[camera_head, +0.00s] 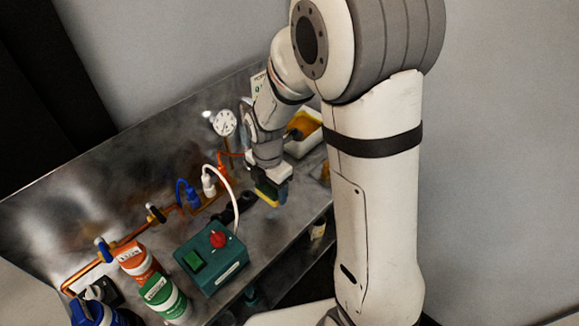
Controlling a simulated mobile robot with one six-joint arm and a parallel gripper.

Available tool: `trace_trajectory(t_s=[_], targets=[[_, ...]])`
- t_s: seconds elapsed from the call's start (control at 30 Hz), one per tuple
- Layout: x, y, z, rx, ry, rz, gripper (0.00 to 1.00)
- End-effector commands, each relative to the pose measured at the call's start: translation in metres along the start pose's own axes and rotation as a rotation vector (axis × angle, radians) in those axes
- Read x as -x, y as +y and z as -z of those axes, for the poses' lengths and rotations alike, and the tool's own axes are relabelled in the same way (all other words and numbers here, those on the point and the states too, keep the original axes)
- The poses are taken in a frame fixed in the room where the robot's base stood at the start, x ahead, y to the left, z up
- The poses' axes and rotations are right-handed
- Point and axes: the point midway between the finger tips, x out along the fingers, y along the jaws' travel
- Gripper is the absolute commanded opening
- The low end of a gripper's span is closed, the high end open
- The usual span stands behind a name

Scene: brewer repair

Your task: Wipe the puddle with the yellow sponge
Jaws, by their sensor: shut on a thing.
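My gripper (272,182) is shut on the yellow sponge (265,196) and points down over the metal bench. The sponge shows as a small yellow block with a dark edge, partly covered by the jaws. It is low over the bench top, to the right of the green control box; I cannot tell whether it touches the surface. I cannot make out the puddle for certain; my gripper and arm cover part of the bench there.
A green box with a red knob (218,239) stands left of my gripper. Orange (136,262) and green (163,298) canisters stand at the front left. Copper pipe, hoses and a gauge (224,123) line the back.

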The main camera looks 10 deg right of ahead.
Motion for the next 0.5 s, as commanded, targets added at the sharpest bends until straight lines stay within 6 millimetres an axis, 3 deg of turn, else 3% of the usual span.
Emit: trace_trajectory(t_s=[0.17,0.5], targets=[[-0.003,0.004,0.011,0.0,0.0,0.0,0.49],[-0.029,0.003,0.009,-0.007,0.0,0.0,0.49]])
